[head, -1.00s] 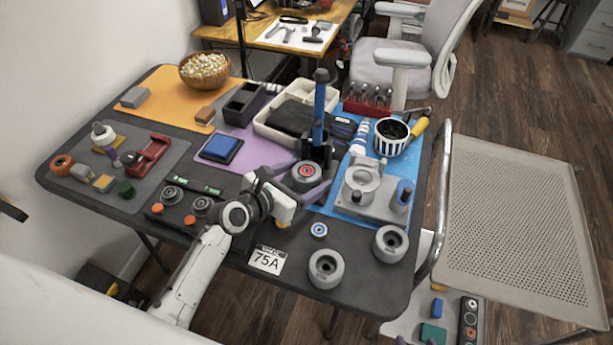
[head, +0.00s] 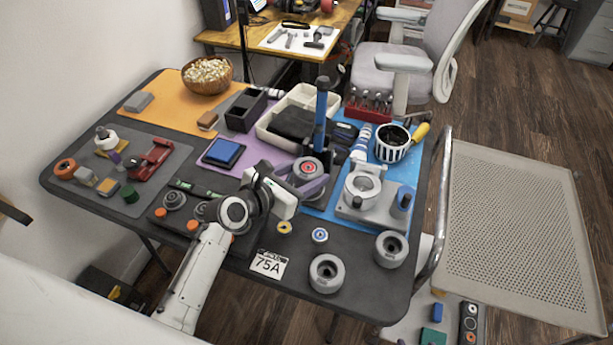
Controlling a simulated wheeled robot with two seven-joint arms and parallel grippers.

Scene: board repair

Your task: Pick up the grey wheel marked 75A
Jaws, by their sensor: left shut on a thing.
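A dark grey wheel with a red centre (head: 308,169) is in my left gripper (head: 312,182), in front of the blue-handled press (head: 321,115). The gripper is shut on it, with the purple-grey fingers at the wheel's lower sides. It appears raised a little above the table. I cannot read any marking on the wheel. My right gripper is not in view.
A small blue-ringed part (head: 320,235) and a yellow-ringed part (head: 285,227) lie in front of the gripper. A grey fixture (head: 372,202) stands on the blue mat to the right. A striped cup (head: 391,142) and white tray (head: 268,122) are behind. A perforated cart (head: 510,230) stands right.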

